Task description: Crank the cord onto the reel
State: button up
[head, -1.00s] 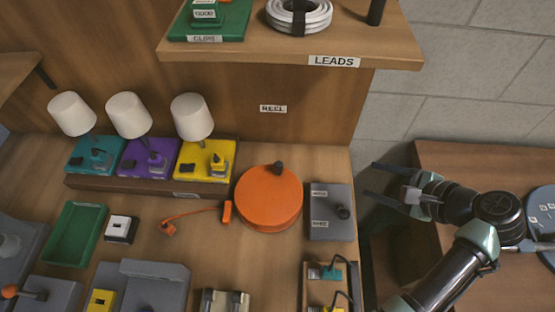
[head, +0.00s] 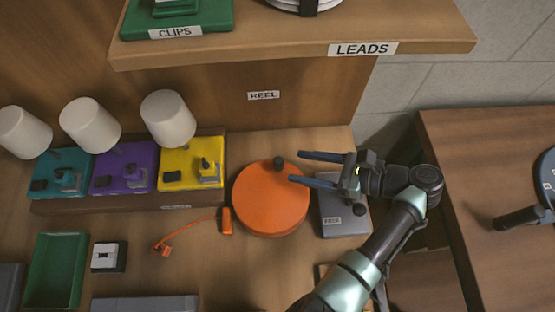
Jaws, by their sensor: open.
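The orange reel (head: 268,203) lies on the bench in the middle of the head view, with a dark crank knob (head: 279,162) standing at its far rim. An orange cord (head: 190,224) runs out to the left of the reel, past an orange block (head: 226,221), to a small orange end piece (head: 161,246). My gripper (head: 298,167) is open and empty. Its two fingers point left, at the reel's right side, near the knob. The far finger's tip is just right of the knob and the near finger's tip appears over the reel's right edge. I cannot tell whether either touches.
A grey box (head: 337,222) sits right of the reel, partly under my arm. Three lamps on teal (head: 60,175), purple (head: 124,168) and yellow (head: 191,165) bases stand at the left. A green tray (head: 55,270) is front left. The LEADS shelf (head: 290,45) overhangs behind.

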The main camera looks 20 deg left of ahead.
aim_at(278, 163)
jog(key=x, duration=0.6)
jog(key=shift+a+f, duration=0.15)
jog(key=shift+a, duration=0.2)
grip_shut()
dwell(1.1)
